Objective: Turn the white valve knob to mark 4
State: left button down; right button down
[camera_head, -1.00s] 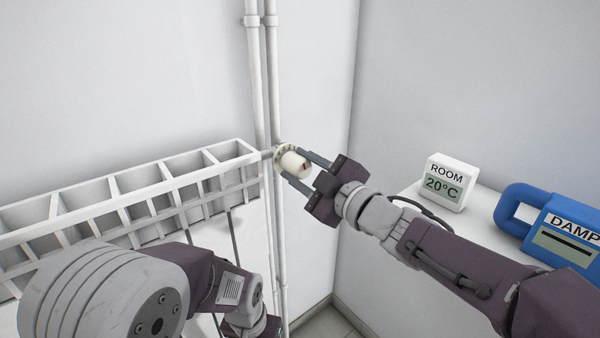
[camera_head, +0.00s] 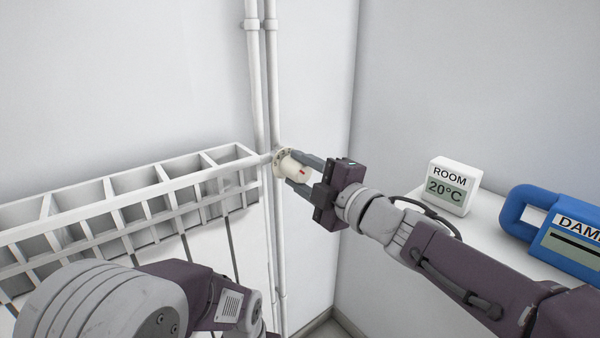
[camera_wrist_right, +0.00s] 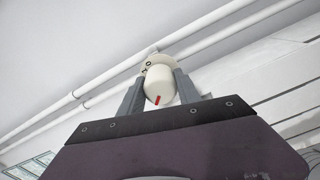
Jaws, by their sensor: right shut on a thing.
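The white valve knob (camera_head: 294,165) sits at the end of the radiator, beside the two vertical pipes. It has a red mark on its side and a collar with dark marks behind it. My right gripper (camera_head: 304,173) is shut on the knob, one finger on each side. In the right wrist view the knob (camera_wrist_right: 159,84) is between the two fingers, and its red line shows near the front end. Some collar marks show there, but I cannot read which number the line meets. My left arm is at the lower left; its gripper is out of the picture.
The white radiator (camera_head: 150,196) runs left from the knob. Vertical pipes (camera_head: 273,80) stand behind it. On a white shelf at the right are a thermometer reading ROOM 20°C (camera_head: 453,186) and a blue meter labelled DAMP (camera_head: 560,225).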

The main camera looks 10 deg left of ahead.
jog(key=shift+f, duration=0.1)
jog(key=c, duration=0.9)
grip_release()
jog(key=shift+o, duration=0.2)
jog(key=shift+s+d, duration=0.2)
jog(key=shift+d, duration=0.15)
jog(key=p+v, duration=0.2)
jog(key=v, duration=0.6)
jog(key=shift+s, duration=0.15)
jog(key=shift+d, duration=0.1)
